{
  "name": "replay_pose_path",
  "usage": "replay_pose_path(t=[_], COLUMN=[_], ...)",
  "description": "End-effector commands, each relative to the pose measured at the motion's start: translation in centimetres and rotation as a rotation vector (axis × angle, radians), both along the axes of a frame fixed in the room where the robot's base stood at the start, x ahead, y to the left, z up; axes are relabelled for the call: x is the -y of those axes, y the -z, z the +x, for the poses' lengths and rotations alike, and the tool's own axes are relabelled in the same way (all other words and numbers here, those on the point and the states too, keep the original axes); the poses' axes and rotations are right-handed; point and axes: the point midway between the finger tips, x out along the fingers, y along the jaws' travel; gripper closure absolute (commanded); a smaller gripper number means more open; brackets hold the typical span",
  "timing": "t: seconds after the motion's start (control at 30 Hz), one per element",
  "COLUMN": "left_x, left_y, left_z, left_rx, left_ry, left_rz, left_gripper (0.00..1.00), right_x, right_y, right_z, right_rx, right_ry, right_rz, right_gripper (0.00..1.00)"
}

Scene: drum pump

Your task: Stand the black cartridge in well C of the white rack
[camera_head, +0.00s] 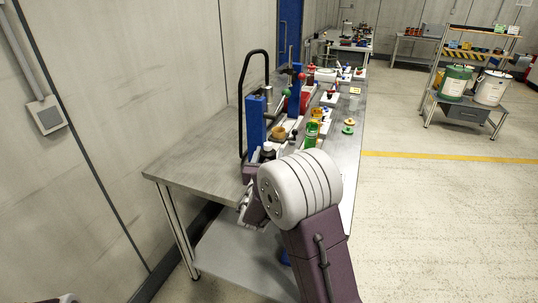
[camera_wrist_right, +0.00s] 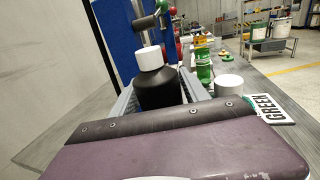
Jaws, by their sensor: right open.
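A black bottle-shaped cartridge with a white cap (camera_wrist_right: 157,88) stands upright in the right wrist view. In the head view its dark body and white cap show small (camera_head: 268,152), just beyond my right wrist. My right gripper (camera_wrist_right: 158,97) is open, with one grey finger on each side of the cartridge's lower body. The cartridge's base is hidden behind my purple gripper housing, and I cannot tell whether the fingers touch it. White holders (camera_head: 329,99) stand farther along the bench; I cannot make out which is the rack or its well C. My left gripper is out of view.
A blue pump stand (camera_head: 256,122) with a black handle rises close behind the cartridge. The bench's near left corner (camera_head: 185,170) is clear.

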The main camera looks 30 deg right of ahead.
Motion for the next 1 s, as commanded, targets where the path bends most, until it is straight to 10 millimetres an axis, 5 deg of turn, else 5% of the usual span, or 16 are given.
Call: replay_pose_path(t=[0.5,0.6,1.0], left_x=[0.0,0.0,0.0], left_y=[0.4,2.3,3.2], left_z=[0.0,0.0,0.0], left_rx=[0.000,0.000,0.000], left_ry=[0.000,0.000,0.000], left_rz=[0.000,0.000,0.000], left_gripper=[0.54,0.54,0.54], right_x=[-5.5,-6.3,-7.1], right_y=[-0.1,0.3,-0.1], right_z=[-7.4,-8.4,-9.8], right_rx=[0.000,0.007,-0.001], right_ry=[-0.005,-0.003,0.000], right_rz=[-0.001,0.000,-0.001], right_gripper=[0.47,0.47,0.47])
